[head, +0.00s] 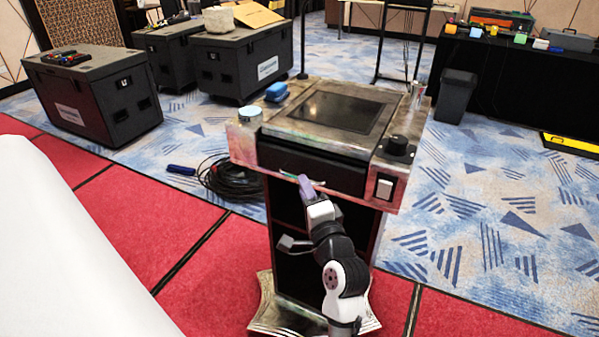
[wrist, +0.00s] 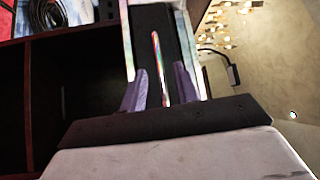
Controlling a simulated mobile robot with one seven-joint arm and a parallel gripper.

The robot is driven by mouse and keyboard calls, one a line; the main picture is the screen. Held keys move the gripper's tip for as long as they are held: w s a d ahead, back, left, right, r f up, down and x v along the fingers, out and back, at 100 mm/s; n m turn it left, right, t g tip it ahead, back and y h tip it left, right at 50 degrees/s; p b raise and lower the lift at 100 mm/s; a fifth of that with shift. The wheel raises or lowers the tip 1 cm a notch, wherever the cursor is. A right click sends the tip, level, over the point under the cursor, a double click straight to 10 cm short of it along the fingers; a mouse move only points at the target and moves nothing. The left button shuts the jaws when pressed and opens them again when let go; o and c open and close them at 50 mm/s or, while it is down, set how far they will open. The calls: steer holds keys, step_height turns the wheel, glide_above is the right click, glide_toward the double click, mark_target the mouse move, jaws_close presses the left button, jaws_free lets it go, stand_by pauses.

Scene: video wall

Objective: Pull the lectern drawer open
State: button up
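The lectern (head: 297,120) stands on the red carpet, with a dark screen in its sloped top. Its black drawer front (head: 345,176) is under the top and looks closed; the drawer front also shows in the wrist view (wrist: 145,22). A thin shiny bar handle (wrist: 158,60) runs along it. My gripper (head: 305,182) is at the drawer front and covers part of the handle in the head view. In the wrist view my gripper (wrist: 160,75) has its two purple fingers apart, one on each side of the handle, with visible gaps. The handle's far side is hidden.
A blue item (head: 276,91), a round-topped container (head: 250,114) and a black knob (head: 398,147) are on the lectern top. A coiled black cable (head: 232,180) lies left of it. Black cases (head: 95,95) stand behind left, a bin (head: 456,95) behind right.

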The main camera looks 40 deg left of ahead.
steer(key=shift+p+x, duration=0.45)
steer(key=shift+x, duration=1.9)
jaws_close()
